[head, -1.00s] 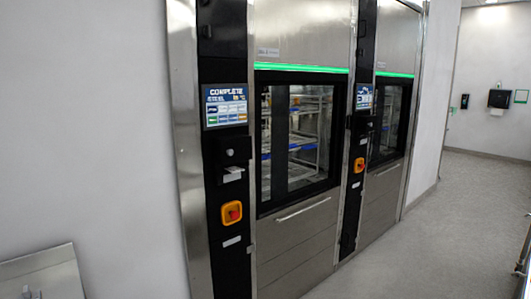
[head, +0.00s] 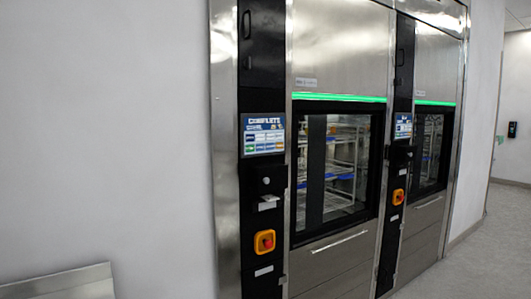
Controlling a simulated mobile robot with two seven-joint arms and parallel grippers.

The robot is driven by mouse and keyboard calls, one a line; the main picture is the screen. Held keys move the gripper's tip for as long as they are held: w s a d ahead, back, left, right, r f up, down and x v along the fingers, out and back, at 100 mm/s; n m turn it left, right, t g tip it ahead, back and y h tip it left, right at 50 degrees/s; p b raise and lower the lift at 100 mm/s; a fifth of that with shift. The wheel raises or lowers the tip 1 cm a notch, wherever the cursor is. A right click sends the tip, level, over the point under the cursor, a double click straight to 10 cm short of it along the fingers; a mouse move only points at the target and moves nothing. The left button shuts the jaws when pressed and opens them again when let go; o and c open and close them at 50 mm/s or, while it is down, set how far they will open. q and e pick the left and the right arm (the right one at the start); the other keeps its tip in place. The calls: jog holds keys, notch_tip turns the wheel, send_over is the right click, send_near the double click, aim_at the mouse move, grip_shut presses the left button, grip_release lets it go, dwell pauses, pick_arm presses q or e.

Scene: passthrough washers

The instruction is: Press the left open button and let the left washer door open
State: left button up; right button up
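The left washer door (head: 298,215) is closed, with a dark-framed glass window and wire racks with blue parts visible behind it. A green light strip runs above the window. Left of the door, a black control column holds a screen (head: 263,134) reading "COMPLETE" with several coloured fields. Below the screen are a small round knob or button, a pale label, and a red button on an orange-yellow plate (head: 265,242). I cannot tell which of these is the open button. Neither of my grippers is in view.
The right washer (head: 429,150) stands beside the left one, also closed with a green strip and its own screen (head: 403,126). A metal panel edge (head: 62,283) shows at the bottom left. Grey floor (head: 480,255) is clear at the right.

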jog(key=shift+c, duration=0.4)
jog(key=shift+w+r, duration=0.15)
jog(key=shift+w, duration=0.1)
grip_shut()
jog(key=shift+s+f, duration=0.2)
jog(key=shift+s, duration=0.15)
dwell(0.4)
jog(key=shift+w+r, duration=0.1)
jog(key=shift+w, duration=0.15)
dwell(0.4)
